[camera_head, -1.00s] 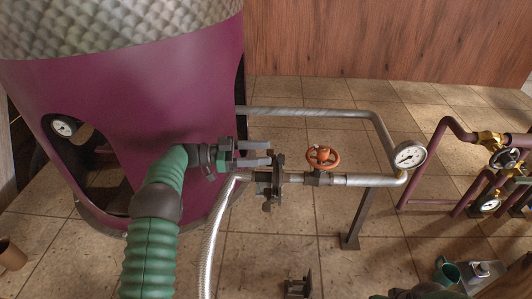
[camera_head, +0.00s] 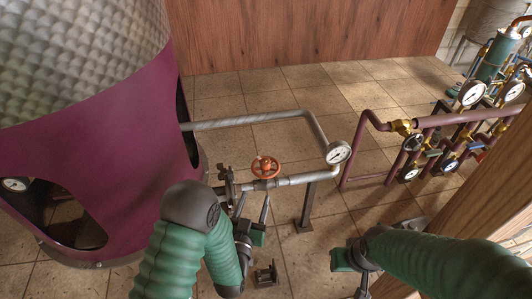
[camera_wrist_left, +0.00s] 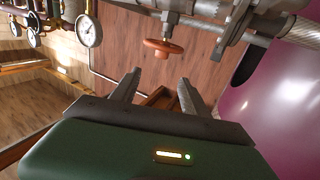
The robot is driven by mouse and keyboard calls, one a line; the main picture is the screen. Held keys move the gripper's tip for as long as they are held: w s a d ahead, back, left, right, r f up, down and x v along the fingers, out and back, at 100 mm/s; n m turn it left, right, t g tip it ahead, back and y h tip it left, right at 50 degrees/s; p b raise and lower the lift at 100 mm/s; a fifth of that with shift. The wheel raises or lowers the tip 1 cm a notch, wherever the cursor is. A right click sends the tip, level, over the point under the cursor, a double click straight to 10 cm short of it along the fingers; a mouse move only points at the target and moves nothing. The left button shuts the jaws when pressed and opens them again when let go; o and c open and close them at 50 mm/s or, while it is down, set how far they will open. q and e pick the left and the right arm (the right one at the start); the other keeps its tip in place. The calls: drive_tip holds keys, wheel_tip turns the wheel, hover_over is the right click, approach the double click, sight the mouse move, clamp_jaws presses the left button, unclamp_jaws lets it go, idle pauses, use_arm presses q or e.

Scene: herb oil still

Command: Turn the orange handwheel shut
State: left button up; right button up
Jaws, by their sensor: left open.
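The orange handwheel (camera_head: 265,167) sits on a valve in the steel pipe, right of the purple still. It also shows in the left wrist view (camera_wrist_left: 163,47), just beyond my fingertips. My left gripper (camera_head: 252,204) is open and empty, below the wheel in the head view, its fingers pointing up towards it. In the left wrist view the two fingers (camera_wrist_left: 158,82) are spread apart, with a gap between them and the wheel. My right gripper (camera_head: 362,282) hangs at the lower right, far from the wheel; its fingers are too unclear to read.
The purple still (camera_head: 105,160) stands at the left. A steel pipe (camera_head: 250,119) and a dial gauge (camera_head: 338,152) lie close to the wheel, with a dark support post (camera_head: 308,208) below. Purple pipework (camera_head: 375,182) and a wooden post (camera_head: 480,195) stand at the right.

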sight(265, 166)
use_arm(q)
drive_tip(key=p+x, duration=0.4)
drive_tip(key=x, duration=1.2)
drive_tip(key=shift+f, duration=0.15)
drive_tip(key=shift+w+f, duration=0.1)
drive_tip(key=shift+w, duration=0.45)
clamp_jaws()
